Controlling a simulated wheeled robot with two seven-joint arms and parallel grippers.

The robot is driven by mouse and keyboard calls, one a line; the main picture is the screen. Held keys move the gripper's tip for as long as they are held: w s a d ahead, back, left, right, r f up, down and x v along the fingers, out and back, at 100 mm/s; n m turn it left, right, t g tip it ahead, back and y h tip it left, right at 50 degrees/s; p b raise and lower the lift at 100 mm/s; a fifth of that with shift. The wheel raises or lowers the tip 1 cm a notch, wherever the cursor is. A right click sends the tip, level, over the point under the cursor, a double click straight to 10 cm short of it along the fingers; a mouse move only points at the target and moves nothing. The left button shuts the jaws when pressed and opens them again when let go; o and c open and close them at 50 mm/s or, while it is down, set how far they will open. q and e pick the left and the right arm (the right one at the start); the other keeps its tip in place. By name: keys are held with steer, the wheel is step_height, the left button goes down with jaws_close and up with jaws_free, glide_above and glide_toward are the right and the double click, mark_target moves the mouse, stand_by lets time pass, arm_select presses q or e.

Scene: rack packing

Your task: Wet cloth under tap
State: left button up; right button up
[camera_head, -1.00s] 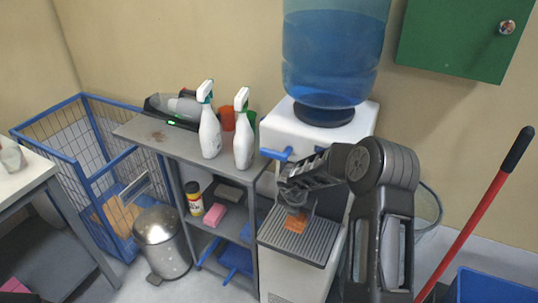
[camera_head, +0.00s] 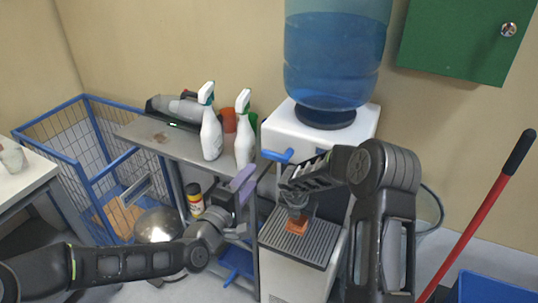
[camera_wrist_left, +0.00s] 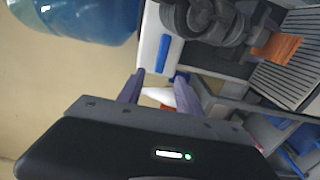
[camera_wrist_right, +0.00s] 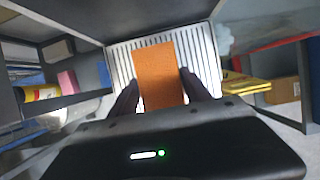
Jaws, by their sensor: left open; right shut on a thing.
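The orange cloth (camera_head: 297,226) is held in my right gripper (camera_head: 296,212), just above the grey ribbed drip tray (camera_head: 312,248) of the water dispenser. The right wrist view shows the cloth (camera_wrist_right: 160,70) as a flat orange piece between the fingers. The blue tap lever (camera_head: 277,155) sticks out of the white dispenser (camera_head: 292,130), up and left of the cloth. It also shows in the left wrist view (camera_wrist_left: 162,53). My left gripper (camera_head: 243,180) is open and empty, below and left of the lever. No water stream is visible.
A blue bottle (camera_head: 335,60) tops the dispenser. White spray bottles (camera_head: 211,135) stand on the grey shelf unit (camera_head: 150,135) behind my left arm. A steel bin (camera_head: 158,225) and blue wire cage (camera_head: 85,150) are at left. A red-handled pole (camera_head: 480,215) leans at right.

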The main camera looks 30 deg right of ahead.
mark_target(267, 156)
arm_select(q)
steer(key=shift+w+d, duration=0.1)
steer(key=x, duration=1.1)
steer(key=shift+w+d+f, duration=0.1)
steer(key=shift+w+d, duration=0.1)
steer(key=shift+d, duration=0.1)
steer(key=shift+c, duration=0.3)
jaws_close()
stand_by(1.0)
